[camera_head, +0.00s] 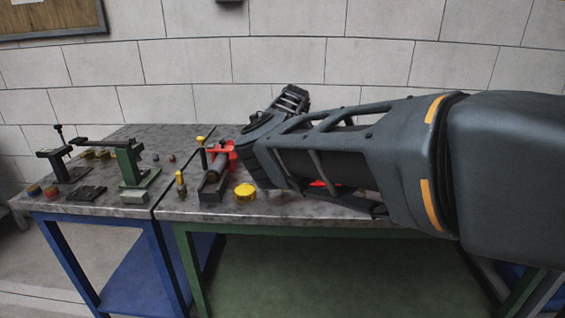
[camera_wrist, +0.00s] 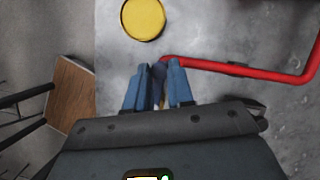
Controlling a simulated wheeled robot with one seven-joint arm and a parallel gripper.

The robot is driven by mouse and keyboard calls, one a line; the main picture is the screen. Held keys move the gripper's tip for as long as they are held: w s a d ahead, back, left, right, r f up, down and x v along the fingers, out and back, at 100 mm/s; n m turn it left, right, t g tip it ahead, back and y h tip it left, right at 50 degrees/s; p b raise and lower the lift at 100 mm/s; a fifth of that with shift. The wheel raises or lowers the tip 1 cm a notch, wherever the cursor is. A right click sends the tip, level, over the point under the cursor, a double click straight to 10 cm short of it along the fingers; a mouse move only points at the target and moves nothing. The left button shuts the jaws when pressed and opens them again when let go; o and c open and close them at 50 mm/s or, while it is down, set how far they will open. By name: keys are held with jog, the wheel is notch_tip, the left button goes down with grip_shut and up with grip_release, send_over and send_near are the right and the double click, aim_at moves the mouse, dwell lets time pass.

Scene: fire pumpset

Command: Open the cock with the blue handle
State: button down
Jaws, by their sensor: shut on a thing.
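In the wrist view my gripper (camera_wrist: 159,66) has two blue fingers a small gap apart, shut on a narrow thing between them that is mostly hidden. I cannot make out a separate blue handle or the cock's body. A red bent rod (camera_wrist: 235,70) has its near end right at the fingertips and runs off to the right. I cannot tell whether the rod joins the held thing. In the head view my arm covers this part of the bench, and my fingers cannot be made out there.
A round yellow cap (camera_wrist: 143,19) lies just beyond the fingertips; a yellow cap also shows in the head view (camera_head: 244,192). A red clamp-like part (camera_head: 222,152) stands left of my wrist. The left bench holds a green fixture (camera_head: 130,165). The bench edge is close on the wrist view's left.

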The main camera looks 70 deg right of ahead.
jog(key=shift+a+n, duration=0.15)
jog(key=shift+n, duration=0.35)
jog(key=c, duration=1.3)
grip_release()
jog(key=shift+o, duration=0.2)
jog(key=shift+r, duration=0.1)
jog(key=v, duration=0.7)
jog(key=shift+r+b, duration=0.25)
jog(key=shift+b, duration=0.05)
